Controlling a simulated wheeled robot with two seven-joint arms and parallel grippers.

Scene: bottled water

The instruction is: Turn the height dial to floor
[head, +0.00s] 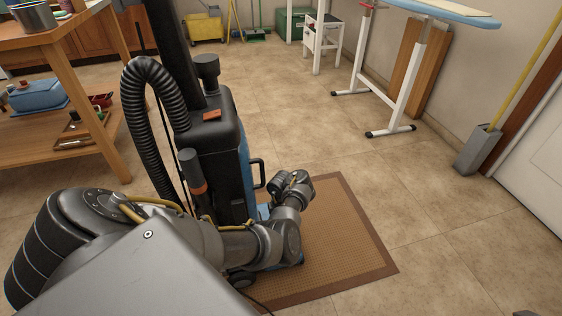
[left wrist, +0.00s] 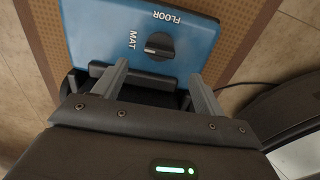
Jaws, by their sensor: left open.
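The upright vacuum cleaner (head: 226,165), black and blue, stands on a brown-bordered mat (head: 335,235). In the left wrist view, its blue floor head (left wrist: 100,25) carries a black height dial (left wrist: 160,46) with the printed words FLOOR and MAT. The dial's white mark points left, toward the MAT side. My left gripper (left wrist: 158,72) is open and empty. Its two fingertips are spread to either side of the dial, just short of it in the picture, and I see no contact. In the head view my left arm hides much of the floor head. My right gripper is not seen.
A wooden table (head: 85,85) with a lower shelf stands at the left. The tiled floor to the right of the mat is clear.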

